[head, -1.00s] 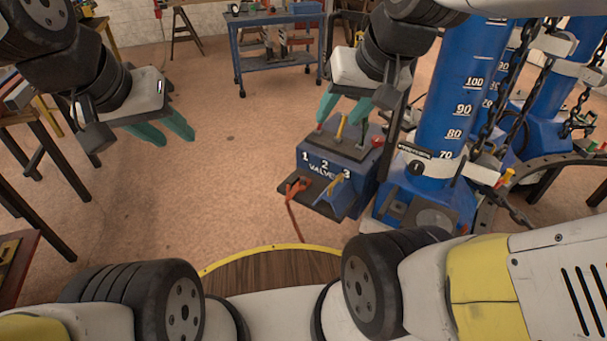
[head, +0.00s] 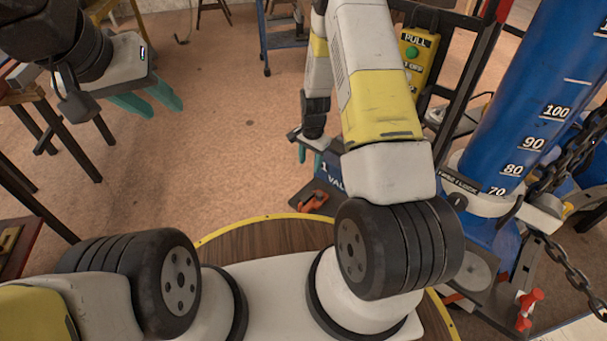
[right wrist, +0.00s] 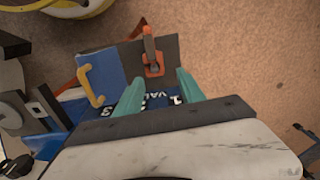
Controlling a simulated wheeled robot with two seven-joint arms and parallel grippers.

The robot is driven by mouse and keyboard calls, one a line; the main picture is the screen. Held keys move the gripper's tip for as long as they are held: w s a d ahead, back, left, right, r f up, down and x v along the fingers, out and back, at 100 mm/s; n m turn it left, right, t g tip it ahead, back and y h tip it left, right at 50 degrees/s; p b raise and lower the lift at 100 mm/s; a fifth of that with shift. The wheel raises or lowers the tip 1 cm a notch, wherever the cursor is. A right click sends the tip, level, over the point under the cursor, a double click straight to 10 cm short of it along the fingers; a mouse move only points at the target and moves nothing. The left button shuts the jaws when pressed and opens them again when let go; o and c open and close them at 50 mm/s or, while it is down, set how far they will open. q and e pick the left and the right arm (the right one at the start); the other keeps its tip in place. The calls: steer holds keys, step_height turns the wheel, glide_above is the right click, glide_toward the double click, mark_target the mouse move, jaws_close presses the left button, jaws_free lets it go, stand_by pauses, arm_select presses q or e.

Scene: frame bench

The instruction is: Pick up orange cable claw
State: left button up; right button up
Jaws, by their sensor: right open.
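The orange cable claw (head: 313,201) lies on a dark plate at the front of the blue valve box (head: 331,177) in the head view. In the right wrist view the claw (right wrist: 153,58) is upright in the picture, just beyond the fingertips and between their lines. My right gripper (head: 310,158) is open and empty above the valve box; its teal fingers also show in the right wrist view (right wrist: 159,76). My right arm hides much of the box in the head view. My left gripper (head: 165,104) is open and empty at the upper left, far from the claw.
A yellow handle (right wrist: 90,86) stands on a blue panel left of the claw. A tall blue cylinder (head: 535,100) with chains (head: 565,265) stands at the right. A yellow PULL box (head: 413,55) is behind my right arm. The floor between the grippers is clear.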

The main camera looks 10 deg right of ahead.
glide_above(311, 193)
steer(key=shift+m+g, duration=0.4)
steer(key=f, duration=0.8)
steer(key=shift+s+f, duration=0.35)
steer(key=f, duration=0.7)
steer(key=shift+w+f, duration=0.1)
steer(key=shift+w, duration=0.25)
jaws_close()
